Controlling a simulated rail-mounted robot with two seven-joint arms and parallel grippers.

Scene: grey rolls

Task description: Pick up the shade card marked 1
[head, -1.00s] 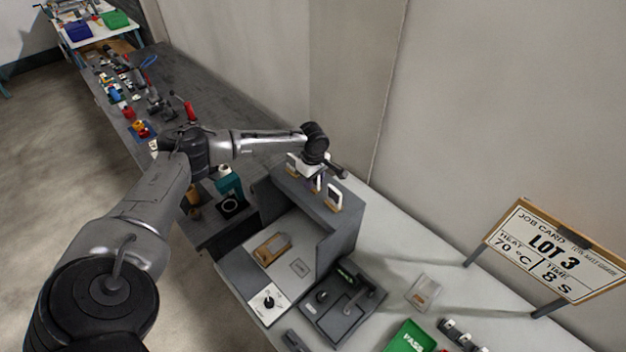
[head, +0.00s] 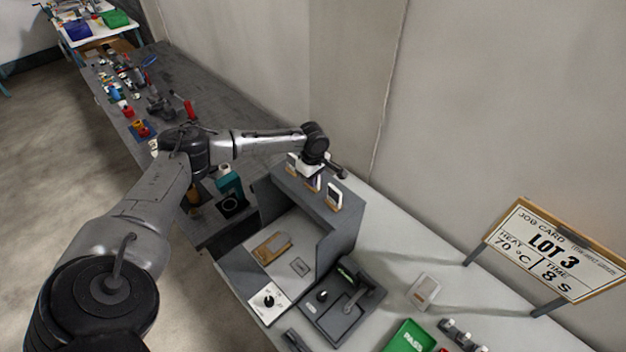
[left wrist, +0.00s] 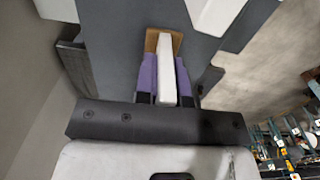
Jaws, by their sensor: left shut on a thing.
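Three pale shade cards stand in wooden holders along the top of a grey box in the head view: a left card (head: 291,162), a middle one, and a right card (head: 334,194). My left gripper (head: 312,184) is over the middle holder, pointing down. In the left wrist view its purple-padded fingers are shut on both sides of a white card (left wrist: 165,65), seen edge-on. The wooden holder (left wrist: 176,40) shows under the card; I cannot tell whether they touch. The card's mark is not readable here. My right gripper is not in view.
The grey box (head: 340,236) has an open bay with a wooden tray (head: 272,247). A dark device (head: 340,300), a green PASS tray (head: 410,338) and a job card stand (head: 553,250) reading LOT 3 are at right. A wall is close behind the arm.

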